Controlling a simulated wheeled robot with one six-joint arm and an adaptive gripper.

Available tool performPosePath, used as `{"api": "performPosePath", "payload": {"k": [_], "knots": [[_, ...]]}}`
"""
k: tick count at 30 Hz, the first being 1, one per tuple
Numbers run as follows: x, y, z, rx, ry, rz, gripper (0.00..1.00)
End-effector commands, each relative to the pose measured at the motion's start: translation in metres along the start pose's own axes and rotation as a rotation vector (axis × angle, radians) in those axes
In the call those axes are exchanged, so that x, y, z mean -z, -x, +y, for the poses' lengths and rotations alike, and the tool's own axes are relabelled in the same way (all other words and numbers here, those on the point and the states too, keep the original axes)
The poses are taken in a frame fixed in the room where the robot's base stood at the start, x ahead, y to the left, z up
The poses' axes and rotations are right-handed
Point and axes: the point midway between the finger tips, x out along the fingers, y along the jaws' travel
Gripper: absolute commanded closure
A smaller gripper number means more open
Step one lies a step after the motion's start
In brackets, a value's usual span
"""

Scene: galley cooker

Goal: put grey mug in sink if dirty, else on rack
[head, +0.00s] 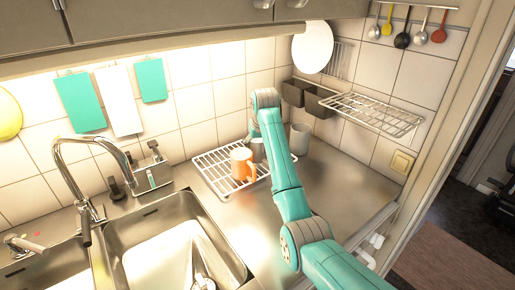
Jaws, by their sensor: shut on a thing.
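My gripper (254,138) points down over the wire dish rack (213,173) on the counter. It is shut on a grey mug (258,151), which is partly hidden by the orange mug and my arm. I cannot tell whether this mug touches the rack, and no clear view of its inside or any dirt shows. The double sink (180,215) is at the lower left, with a white patch of glare or contents in its right basin.
An orange mug (240,164) stands on the rack, close to my gripper. A light grey cup (300,138) stands just right of my arm. A wall shelf rack (372,113) juts out at the right. The tall tap (88,150) rises behind the sink. The right counter is clear.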

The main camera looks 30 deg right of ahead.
Motion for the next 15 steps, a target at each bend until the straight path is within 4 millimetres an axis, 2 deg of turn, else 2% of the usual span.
{"api": "performPosePath", "payload": {"k": [3, 14, 15], "knots": [[-0.0047, -0.0105, 0.0, 0.0, 0.0, -0.001, 0.71], [-0.0056, -0.0133, 0.0, 0.0, 0.0, 0.001, 0.71], [-0.0055, -0.0132, 0.0, 0.0, 0.0, 0.0, 0.16]]}}
